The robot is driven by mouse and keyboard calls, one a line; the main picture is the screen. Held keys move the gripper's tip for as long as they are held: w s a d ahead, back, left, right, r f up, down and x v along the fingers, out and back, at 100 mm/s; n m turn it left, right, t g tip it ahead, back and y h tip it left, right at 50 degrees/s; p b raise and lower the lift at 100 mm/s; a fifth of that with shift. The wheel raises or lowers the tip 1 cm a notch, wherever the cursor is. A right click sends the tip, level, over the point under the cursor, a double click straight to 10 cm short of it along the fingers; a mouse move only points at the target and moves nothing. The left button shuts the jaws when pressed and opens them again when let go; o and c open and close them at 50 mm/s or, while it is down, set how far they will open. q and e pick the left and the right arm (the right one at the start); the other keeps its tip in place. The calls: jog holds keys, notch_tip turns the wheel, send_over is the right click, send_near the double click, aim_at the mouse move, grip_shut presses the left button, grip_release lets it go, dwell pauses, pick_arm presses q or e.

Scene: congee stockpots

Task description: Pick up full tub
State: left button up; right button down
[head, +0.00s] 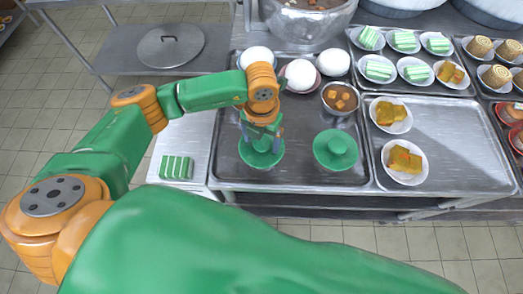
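A metal tub (340,97) filled with brown stew and orange chunks stands uncovered on the middle tray. In front of it are two round green lidded tubs, a left one (261,156) and a right one (336,149). Their contents are hidden under the lids. My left gripper (262,138) points down over the left green lid, with its fingers apart on either side of the lid's middle. It hides part of the lid, and I cannot tell whether the fingers touch it. My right gripper is not in view.
White domed bowls (299,75) and a large steel pot (308,22) stand behind. Plates of yellow food (403,161) lie on the right tray (455,150), which has free room. A green striped block (176,167) sits left. A pot lid (171,45) lies farther back.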

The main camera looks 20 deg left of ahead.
pick_arm(q)
grip_shut()
dwell(0.4)
